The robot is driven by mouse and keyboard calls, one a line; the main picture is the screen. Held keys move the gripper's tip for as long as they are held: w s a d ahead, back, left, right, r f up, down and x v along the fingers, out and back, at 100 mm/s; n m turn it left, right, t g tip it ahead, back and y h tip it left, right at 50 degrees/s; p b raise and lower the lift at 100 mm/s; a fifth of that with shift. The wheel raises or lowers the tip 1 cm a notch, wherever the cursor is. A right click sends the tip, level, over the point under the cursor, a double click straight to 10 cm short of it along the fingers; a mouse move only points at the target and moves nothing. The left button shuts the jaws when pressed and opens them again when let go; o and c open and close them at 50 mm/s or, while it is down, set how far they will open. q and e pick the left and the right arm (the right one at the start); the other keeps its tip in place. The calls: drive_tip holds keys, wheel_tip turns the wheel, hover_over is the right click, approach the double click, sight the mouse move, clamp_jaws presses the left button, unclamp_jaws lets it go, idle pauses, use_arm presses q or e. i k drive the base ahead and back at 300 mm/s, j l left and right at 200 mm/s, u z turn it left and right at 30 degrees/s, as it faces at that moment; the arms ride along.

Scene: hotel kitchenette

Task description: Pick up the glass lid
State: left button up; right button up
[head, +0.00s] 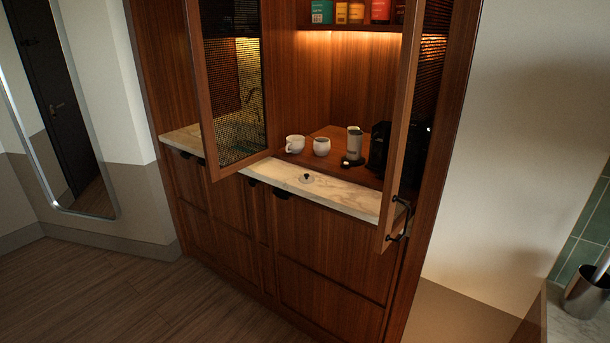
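The glass lid (306,179) lies on the pale marble counter (345,193), near its front edge. It is small and clear, with a dark knob on top. Nothing touches it from above. Neither of my grippers shows in the head view, so their state is hidden.
Two white cups (321,146) and a pale cylindrical container (354,143) stand on a wooden tray (330,166) behind the lid. A black machine (379,147) is at the right. Two cabinet doors stand open, the left (235,85) and the right (409,120), flanking the counter.

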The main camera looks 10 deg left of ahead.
sight(306, 178)
drive_tip(key=i+j+z, duration=0.45)
drive_tip(key=i+j, duration=0.6)
drive_tip(key=i+z, duration=0.15)
drive_tip(key=i, duration=0.3)
drive_tip(key=i+j+z, duration=0.15)
drive_tip(key=i, duration=0.35)
